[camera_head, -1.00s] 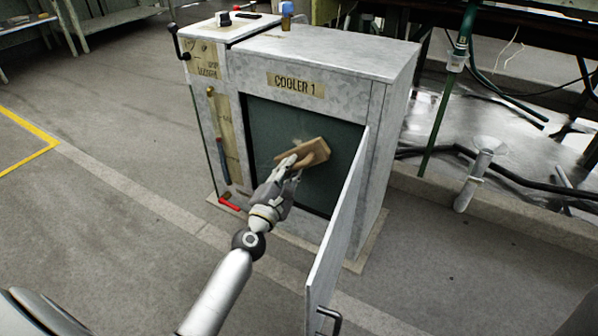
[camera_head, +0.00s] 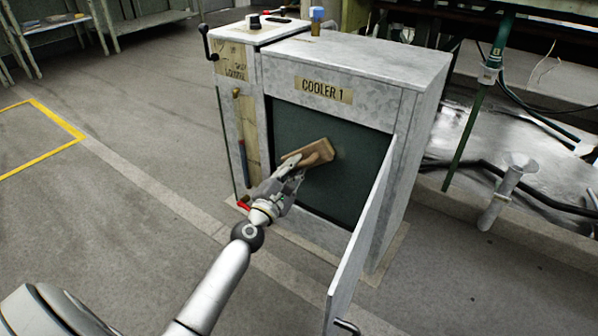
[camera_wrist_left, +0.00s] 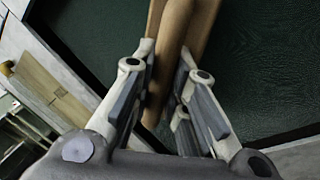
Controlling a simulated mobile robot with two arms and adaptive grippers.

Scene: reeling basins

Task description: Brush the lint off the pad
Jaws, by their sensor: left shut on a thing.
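The pad (camera_head: 352,190) is the dark green panel in the open front of the grey cabinet marked COOLER 1. Its surface also shows in the left wrist view (camera_wrist_left: 262,70). I cannot make out lint on it. My left gripper (camera_head: 295,168) is shut on the tan wooden brush (camera_head: 313,153), held against or just in front of the pad's upper middle. In the left wrist view the gripper's fingers (camera_wrist_left: 165,85) close on the brush's rounded handle (camera_wrist_left: 172,45). The brush hides part of the pad. My right gripper is not in view.
The cooler's door (camera_head: 362,235) stands open on the right, its handle low. A blue-capped bottle (camera_head: 316,20) stands on top. Pipes and a metal stand (camera_head: 503,195) are at right. Floor at left is clear.

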